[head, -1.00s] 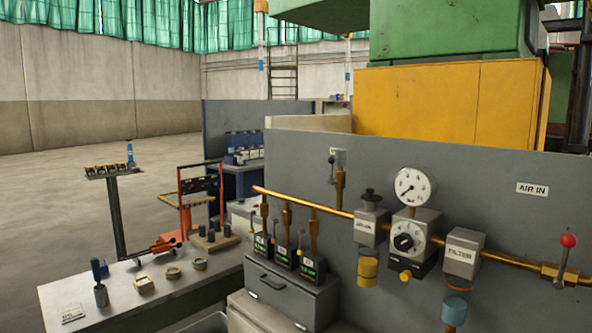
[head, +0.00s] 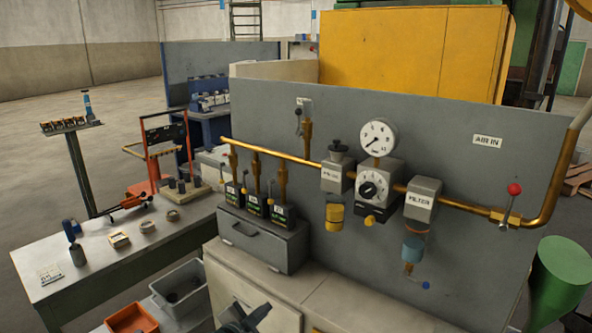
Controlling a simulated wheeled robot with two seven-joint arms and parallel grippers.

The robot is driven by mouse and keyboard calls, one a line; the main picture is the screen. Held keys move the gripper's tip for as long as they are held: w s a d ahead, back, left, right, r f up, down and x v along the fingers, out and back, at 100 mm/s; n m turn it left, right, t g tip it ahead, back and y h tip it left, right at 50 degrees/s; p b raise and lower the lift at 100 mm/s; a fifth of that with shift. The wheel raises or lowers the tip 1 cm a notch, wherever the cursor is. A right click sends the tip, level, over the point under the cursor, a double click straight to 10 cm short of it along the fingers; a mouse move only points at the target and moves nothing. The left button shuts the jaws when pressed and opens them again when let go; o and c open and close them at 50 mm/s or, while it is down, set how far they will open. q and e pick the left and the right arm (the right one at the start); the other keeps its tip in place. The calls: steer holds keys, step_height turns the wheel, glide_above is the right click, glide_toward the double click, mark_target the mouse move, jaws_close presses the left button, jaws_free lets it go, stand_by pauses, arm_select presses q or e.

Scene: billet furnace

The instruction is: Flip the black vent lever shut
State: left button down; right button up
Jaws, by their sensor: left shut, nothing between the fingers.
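A small dark lever with a round knob (head: 298,113) is on the grey panel, just left of an upright brass fitting (head: 308,130) that rises from the brass pipe. The knob is at the upper end of its thin stem; whether the vent is open or shut is too small to tell. My left gripper (head: 246,316) shows at the bottom edge, dark and partly cut off. It is shut and empty, well below the lever and apart from it. My right gripper is out of view.
The brass pipe (head: 461,205) runs along the panel past a gauge (head: 378,138), a regulator (head: 375,175), a filter (head: 423,188) and a red-knobbed lever (head: 514,189). A grey drawer box (head: 262,243) stands below. An orange bin (head: 131,319) and grey bin (head: 181,287) are lower left.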

mark_target(298, 123)
arm_select(q)
steer(key=w+d+r+m+h+p, duration=0.1)
steer(key=r+m, duration=0.3)
steer(key=r, duration=1.2)
steer(key=w+d+r+m+t+h+p, duration=0.1)
steer(key=d+r+m+h+p, duration=0.1)
steer(key=r, duration=1.5)
steer(key=w+d+r+m+t+h+p, duration=0.1)
steer(key=r+m, duration=0.5)
steer(key=r, duration=1.1)
steer(key=shift+w+d+h+p, duration=0.3)
steer(key=shift+w+d+p, duration=0.3)
steer(key=shift+d, duration=0.5)
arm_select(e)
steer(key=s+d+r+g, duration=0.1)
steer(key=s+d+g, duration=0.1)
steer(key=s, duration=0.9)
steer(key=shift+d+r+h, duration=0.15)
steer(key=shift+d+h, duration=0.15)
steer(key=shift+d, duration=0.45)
arm_select(q)
steer(key=shift+w, duration=0.1)
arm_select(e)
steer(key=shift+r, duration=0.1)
